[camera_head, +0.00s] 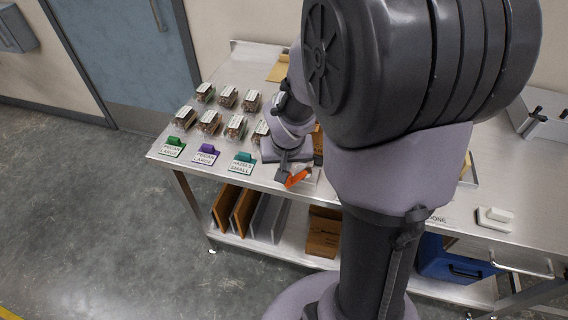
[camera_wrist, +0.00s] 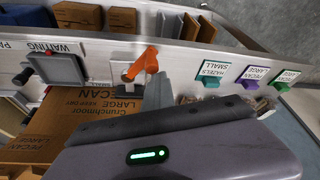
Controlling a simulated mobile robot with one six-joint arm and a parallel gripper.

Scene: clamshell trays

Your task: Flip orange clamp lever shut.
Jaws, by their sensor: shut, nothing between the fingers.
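The orange clamp lever (camera_head: 297,178) sits near the front edge of the steel table, angled up to the right in the head view. In the wrist view the lever (camera_wrist: 144,64) stands tilted over a pale base plate (camera_wrist: 122,73). My gripper (camera_head: 284,168) is right beside the lever, on its left in the head view. In the wrist view the closed grey fingers (camera_wrist: 158,90) point at the lever's side from below, with nothing held. I cannot tell whether they touch it. My arm hides part of the clamp's surroundings in the head view.
Several clamshell trays (camera_head: 208,122) stand left of my gripper, behind green (camera_head: 173,147), purple (camera_head: 206,155) and teal (camera_head: 242,162) label holders. A cardboard box (camera_wrist: 85,120) lies close to my gripper. A grey device (camera_wrist: 58,70) is by the waiting label.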

